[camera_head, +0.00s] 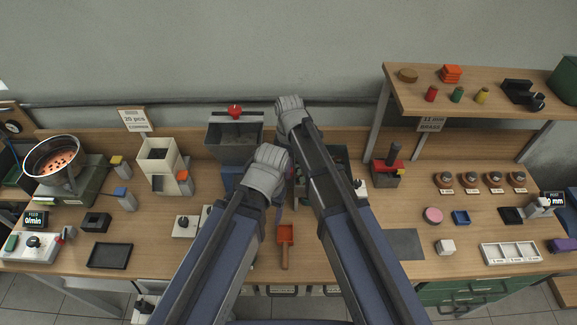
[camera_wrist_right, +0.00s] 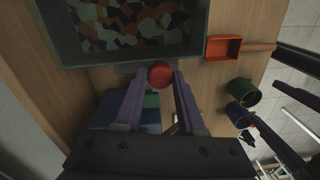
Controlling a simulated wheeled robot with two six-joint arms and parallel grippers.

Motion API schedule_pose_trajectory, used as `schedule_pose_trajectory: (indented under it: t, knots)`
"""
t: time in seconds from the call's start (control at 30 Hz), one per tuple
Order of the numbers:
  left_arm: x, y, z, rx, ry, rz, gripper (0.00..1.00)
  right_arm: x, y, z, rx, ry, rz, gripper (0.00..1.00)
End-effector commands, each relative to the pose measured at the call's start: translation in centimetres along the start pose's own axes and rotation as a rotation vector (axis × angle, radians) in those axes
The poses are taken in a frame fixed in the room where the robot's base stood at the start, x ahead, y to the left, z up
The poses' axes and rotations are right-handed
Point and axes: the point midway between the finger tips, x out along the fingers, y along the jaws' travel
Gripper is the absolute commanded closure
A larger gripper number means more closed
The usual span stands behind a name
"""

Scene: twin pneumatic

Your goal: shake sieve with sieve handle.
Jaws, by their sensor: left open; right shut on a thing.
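My right gripper (camera_head: 289,106) is the upper one in the head view. In the right wrist view its two fingers (camera_wrist_right: 160,88) close around a red round knob (camera_wrist_right: 160,74), which looks like the sieve handle. The knob is at the edge of a dark-walled tray that looks like the sieve (camera_wrist_right: 195,52), holding many orange, white and dark pieces. In the head view my right arm hides most of this area. My left gripper (camera_head: 268,166) is open, lower and to the left, beside the grey hopper; its fingertips are hard to make out.
The grey hopper (camera_head: 235,142) with a red knob on top stands just left of my grippers. An orange scoop (camera_head: 285,246) lies in front on the bench. A raised shelf (camera_head: 480,104) stands at the right. A bowl feeder (camera_head: 53,157) is far left.

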Motion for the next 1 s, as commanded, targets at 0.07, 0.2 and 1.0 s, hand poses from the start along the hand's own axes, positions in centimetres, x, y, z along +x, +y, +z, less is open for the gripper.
schedule_pose_trajectory:
  t: [0.07,0.2,1.0]
  knots:
    - [0.0,0.0,0.0,0.000,0.000,0.000,0.31,0.0,0.0,0.0,0.001,0.000,0.000,1.00]
    - [0.0,0.0,0.0,0.000,0.000,0.000,0.31,0.0,0.0,0.0,0.001,0.000,0.000,1.00]
    - [0.0,0.0,0.0,0.000,0.000,0.000,0.31,0.3,-6.4,1.1,0.000,0.000,-0.001,1.00]
